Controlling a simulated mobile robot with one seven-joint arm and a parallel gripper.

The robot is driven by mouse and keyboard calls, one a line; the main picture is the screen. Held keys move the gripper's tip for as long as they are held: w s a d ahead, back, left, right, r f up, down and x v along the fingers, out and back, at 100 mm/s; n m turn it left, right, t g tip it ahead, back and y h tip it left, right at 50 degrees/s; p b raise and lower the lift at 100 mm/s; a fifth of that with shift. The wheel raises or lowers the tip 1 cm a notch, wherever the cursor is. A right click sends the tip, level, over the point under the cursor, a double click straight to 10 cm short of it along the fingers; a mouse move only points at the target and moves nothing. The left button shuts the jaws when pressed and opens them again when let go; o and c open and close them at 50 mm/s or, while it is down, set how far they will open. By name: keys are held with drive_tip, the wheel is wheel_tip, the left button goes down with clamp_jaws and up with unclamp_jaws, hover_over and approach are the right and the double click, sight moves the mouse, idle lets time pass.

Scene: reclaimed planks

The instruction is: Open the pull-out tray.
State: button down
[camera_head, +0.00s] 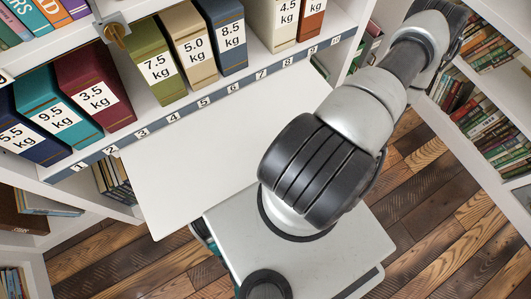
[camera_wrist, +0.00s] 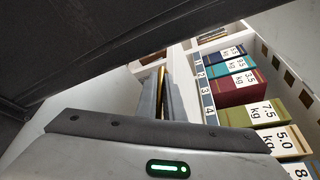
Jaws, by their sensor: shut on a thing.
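The pull-out tray (camera_head: 185,175) is a flat white board. In the head view it stands well out from the shelf, below the numbered strip. My arm and my body cover its right part and part of its front edge. My gripper (camera_wrist: 165,92) does not show in the head view. In the wrist view its two grey fingers are close together, with a narrow brass-coloured piece between them, seemingly the tray's handle. The rest of this piece is hidden by the fingers and the gripper body.
Weight-labelled books stand above the tray, among them a green 7.5 kg book (camera_head: 158,63) and a dark red 3.5 kg book (camera_head: 92,92). A numbered strip (camera_head: 218,92) runs along the shelf edge. Another bookshelf (camera_head: 490,100) stands at right. Plank floor (camera_head: 105,262) shows at lower left.

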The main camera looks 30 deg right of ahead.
drive_tip(key=c, duration=1.9)
unclamp_jaws()
drive_tip(key=shift+d, duration=0.1)
drive_tip(key=p+v, duration=0.1)
drive_tip(key=v, duration=1.6)
drive_tip(key=shift+s+r, duration=0.1)
drive_tip(key=shift+r, duration=0.05)
